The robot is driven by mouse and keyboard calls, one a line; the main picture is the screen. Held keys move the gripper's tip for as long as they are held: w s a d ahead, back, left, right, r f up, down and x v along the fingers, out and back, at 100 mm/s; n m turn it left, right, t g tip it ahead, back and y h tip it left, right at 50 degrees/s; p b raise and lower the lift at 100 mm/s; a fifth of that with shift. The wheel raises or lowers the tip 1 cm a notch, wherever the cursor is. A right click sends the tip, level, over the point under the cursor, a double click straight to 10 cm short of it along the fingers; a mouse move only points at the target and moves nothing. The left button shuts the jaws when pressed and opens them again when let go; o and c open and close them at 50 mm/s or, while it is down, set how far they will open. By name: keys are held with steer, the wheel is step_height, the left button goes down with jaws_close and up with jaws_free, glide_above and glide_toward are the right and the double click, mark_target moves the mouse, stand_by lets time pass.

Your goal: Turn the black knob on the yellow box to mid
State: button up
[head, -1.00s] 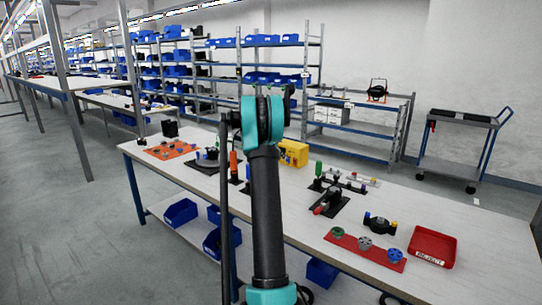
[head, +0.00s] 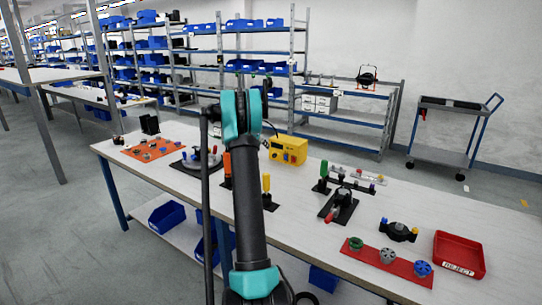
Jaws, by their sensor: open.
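The yellow box (head: 289,150) stands on the long light table (head: 455,215), just right of my arm's upper joint in the head view. Its front face shows a dark panel and small red and blue parts. I cannot make out the black knob or its setting at this size. My arm rises through the middle of the view, and its dark link and teal joints cover part of the table left of the box. My gripper is not visible.
Near the box are an orange upright handle (head: 227,165), a yellow one (head: 266,184) and a green one (head: 323,169). A black clamp (head: 342,203), red knob strip (head: 388,262) and red reject tray (head: 459,254) lie right. An orange board (head: 160,149) lies left.

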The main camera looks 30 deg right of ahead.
mark_target(273, 156)
steer(key=x, duration=1.3)
steer(key=shift+d+f, duration=0.3)
jaws_close()
